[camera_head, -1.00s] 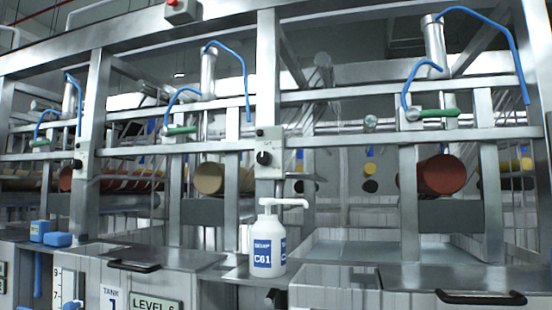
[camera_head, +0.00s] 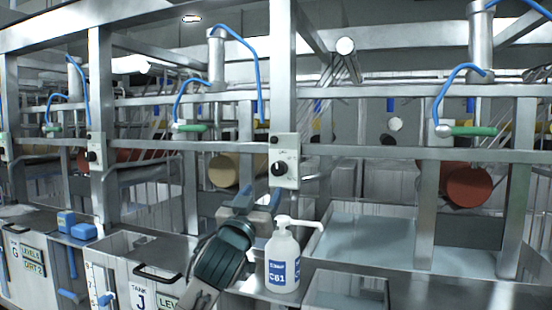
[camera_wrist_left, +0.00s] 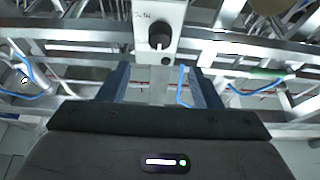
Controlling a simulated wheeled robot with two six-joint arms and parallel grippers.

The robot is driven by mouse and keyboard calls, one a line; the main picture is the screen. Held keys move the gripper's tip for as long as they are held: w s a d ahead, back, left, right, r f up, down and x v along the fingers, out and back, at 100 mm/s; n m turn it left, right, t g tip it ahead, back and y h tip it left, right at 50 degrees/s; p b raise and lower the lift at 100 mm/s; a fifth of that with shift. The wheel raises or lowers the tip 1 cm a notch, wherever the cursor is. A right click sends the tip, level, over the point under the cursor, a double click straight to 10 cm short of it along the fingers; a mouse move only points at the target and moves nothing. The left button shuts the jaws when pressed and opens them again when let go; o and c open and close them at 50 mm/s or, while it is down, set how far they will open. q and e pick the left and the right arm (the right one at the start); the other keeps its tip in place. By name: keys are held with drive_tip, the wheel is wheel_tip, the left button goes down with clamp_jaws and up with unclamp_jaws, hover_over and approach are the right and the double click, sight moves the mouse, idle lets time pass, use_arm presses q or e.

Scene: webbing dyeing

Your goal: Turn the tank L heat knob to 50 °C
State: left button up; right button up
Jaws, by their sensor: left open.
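A pale control box (camera_head: 284,160) with a black heat knob (camera_head: 279,168) is fixed to the steel post at centre; its tank label is not readable. In the left wrist view the knob (camera_wrist_left: 159,36) sits on the box at the top, beyond the fingers. My left gripper (camera_head: 250,202) is below and left of that box in the head view, open and apart from it. In the left wrist view the blue fingers of my left gripper (camera_wrist_left: 160,82) are spread wide with nothing between them. My right gripper is not in view.
A white pump bottle marked C61 (camera_head: 282,264) stands close to the right of my left gripper. The tank J lid (camera_head: 120,247) is at lower left, with blue blocks (camera_head: 83,231) beyond. Another knob box (camera_head: 95,156) is on the left post. Steel rails cross behind.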

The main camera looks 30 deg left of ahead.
sight(277, 170)
use_arm(q)
drive_tip(key=p+x, duration=0.2)
drive_tip(key=x, duration=0.7)
drive_tip(key=shift+f+p, duration=0.1)
drive_tip(key=shift+p, duration=0.2)
drive_tip(key=shift+x, duration=0.85)
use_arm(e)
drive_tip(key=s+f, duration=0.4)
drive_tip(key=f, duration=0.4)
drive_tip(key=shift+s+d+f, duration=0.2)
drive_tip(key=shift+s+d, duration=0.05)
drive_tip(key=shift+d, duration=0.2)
use_arm(q)
drive_tip(key=c, duration=1)
